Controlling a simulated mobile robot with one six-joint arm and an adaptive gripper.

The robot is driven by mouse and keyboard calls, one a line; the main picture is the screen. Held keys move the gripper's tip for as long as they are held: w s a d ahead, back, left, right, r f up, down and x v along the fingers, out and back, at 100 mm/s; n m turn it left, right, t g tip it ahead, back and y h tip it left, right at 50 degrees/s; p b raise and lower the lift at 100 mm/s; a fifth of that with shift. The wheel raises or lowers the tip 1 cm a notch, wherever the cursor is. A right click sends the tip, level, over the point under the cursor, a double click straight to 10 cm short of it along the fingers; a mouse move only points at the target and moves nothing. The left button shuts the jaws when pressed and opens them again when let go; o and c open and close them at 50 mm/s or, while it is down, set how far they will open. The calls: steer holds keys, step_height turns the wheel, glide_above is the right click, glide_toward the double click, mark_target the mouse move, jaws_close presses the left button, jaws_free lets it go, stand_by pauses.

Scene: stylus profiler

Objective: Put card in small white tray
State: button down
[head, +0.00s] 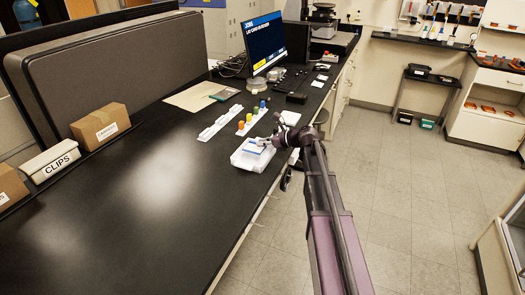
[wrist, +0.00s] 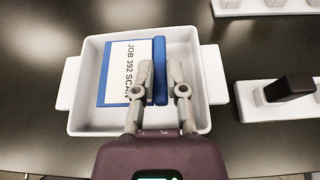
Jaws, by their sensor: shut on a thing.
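The small white tray (wrist: 203,118) with side handles sits on the black bench near its front edge; it also shows in the head view (head: 243,163). The card (wrist: 118,72) is white with a blue border and reads "JOB 392 SCAN", with part of the text hidden by a finger. It lies within the tray's outline, toward the left, with a raised blue strip along its right side. My gripper (wrist: 160,78) is shut on this blue strip. I cannot tell whether the card touches the tray floor. In the head view my gripper (head: 264,141) is over the tray.
White racks with coloured caps (head: 252,116) stand just behind the tray. In the wrist view a white holder with a black block (wrist: 289,88) is close on the right. A monitor (head: 254,43) and the clips box (head: 51,160) are farther off. The bench's left front is clear.

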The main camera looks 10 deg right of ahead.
mark_target(262, 155)
steer(key=shift+a+f+b, duration=0.15)
steer(key=shift+f+b, duration=1.65)
steer(key=shift+f, duration=0.15)
steer(key=c, duration=0.7)
jaws_free()
steer(key=shift+r, duration=0.25)
steer(key=p+v, duration=0.4)
steer(key=v, duration=0.8)
steer(key=shift+s+f+p, duration=0.1)
steer(key=shift+p, duration=0.25)
